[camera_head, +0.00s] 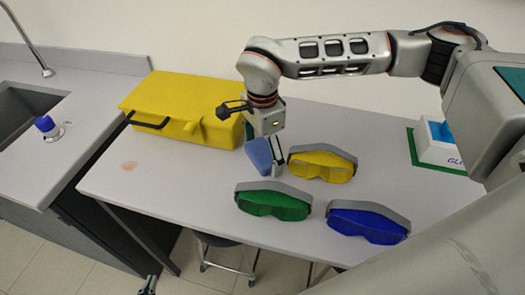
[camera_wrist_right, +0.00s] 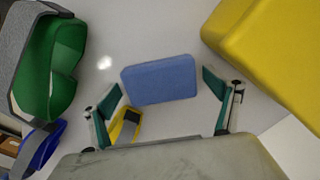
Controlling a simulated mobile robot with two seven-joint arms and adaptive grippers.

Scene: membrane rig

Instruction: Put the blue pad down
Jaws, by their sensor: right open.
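The blue pad (camera_head: 258,157) is by the front right corner of the yellow case, partly hidden behind my right gripper (camera_head: 277,160). In the right wrist view the blue pad (camera_wrist_right: 160,79) shows whole, beyond and between the spread fingers of my right gripper (camera_wrist_right: 163,88). The fingers are open, with visible gaps on both sides of the pad. The pad seems to rest on the table. A small dark shape (camera_head: 150,284) at the bottom left edge may be my left gripper; its jaws cannot be made out.
The yellow case (camera_head: 185,100) stands behind left. Yellow goggles (camera_head: 325,165), green goggles (camera_head: 272,202) and blue goggles (camera_head: 367,224) lie to the right and in front. A white glove box (camera_head: 438,150) is at the right.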

